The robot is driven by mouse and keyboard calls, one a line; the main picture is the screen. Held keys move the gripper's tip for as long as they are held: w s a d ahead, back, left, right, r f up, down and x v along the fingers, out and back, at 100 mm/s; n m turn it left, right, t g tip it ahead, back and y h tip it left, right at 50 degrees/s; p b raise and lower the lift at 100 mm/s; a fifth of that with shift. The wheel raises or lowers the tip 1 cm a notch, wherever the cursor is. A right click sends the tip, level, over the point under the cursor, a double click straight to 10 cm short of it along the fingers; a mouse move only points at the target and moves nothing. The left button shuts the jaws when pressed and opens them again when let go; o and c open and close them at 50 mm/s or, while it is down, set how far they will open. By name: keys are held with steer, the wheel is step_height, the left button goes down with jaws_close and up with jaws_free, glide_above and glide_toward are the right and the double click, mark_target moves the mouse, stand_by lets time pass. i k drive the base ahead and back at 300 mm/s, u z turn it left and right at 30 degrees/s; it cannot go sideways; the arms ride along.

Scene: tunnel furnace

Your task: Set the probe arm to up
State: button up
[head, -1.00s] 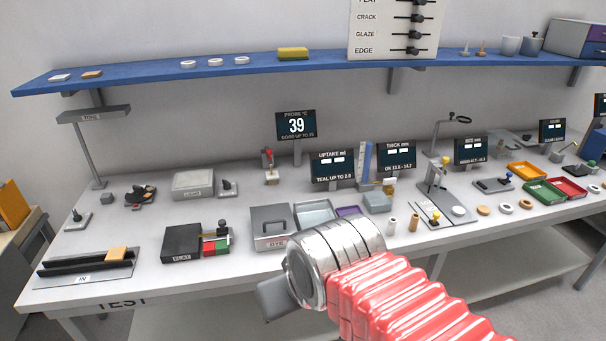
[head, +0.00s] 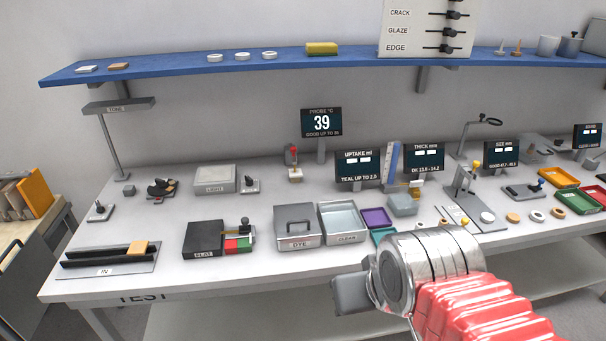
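The probe display (head: 322,122) reads 39 with "good up to 35" under it, on a post at the back of the bench. Just left of the post stands a small device with a red upright top (head: 292,151) on a pale base. It appears to be the probe arm; its red part looks raised, but it is too small to be sure of its setting. My gripper (head: 350,293) is a grey block at the end of my silver wrist, in front of the bench's front edge and well short of the probe. Its fingers cannot be told apart, and I see nothing held.
The dye box (head: 297,243) and the clear tray (head: 341,239) lie between my gripper and the probe. The uptake display (head: 358,180) stands right of the probe device. A lidded light box (head: 214,179) is to its left. A blue shelf (head: 200,68) runs above.

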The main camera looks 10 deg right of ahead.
mark_target(293, 149)
steer(key=u, duration=0.05)
steer(key=i, duration=1)
steer(key=z, duration=0.05)
